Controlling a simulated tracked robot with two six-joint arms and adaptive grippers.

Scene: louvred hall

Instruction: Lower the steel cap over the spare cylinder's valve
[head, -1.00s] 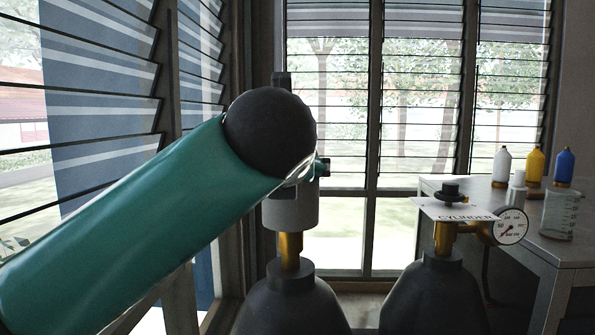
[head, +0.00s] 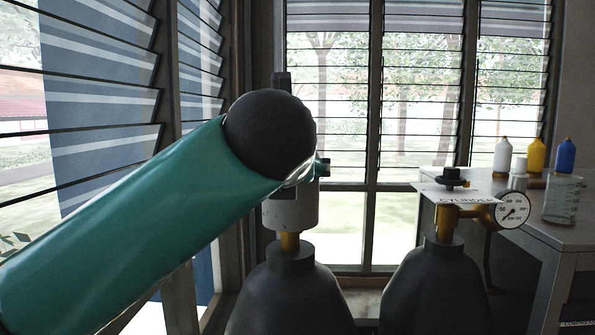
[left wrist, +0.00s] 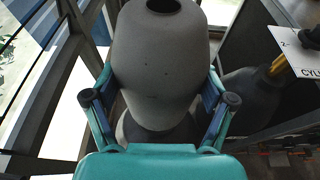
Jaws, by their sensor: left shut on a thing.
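The grey steel cap (head: 292,212) is upright over the spare cylinder (head: 290,295), the left of two dark cylinders. A short piece of brass valve (head: 289,242) shows between the cap's lower rim and the cylinder's neck; the valve's upper part is hidden. The rim is still apart from the neck. My left gripper (left wrist: 160,88) is shut on the cap, a finger on each side. In the left wrist view the cap (left wrist: 160,50) has a dark hole in its top. In the head view my left arm hides most of this gripper. My right gripper is not in view.
To the right stands another dark cylinder (head: 437,290) with a brass regulator, a round gauge (head: 512,210) and a white sign (head: 470,196). A bench (head: 565,235) holds bottles and a beaker (head: 562,200). Louvred windows (head: 100,100) stand close on the left.

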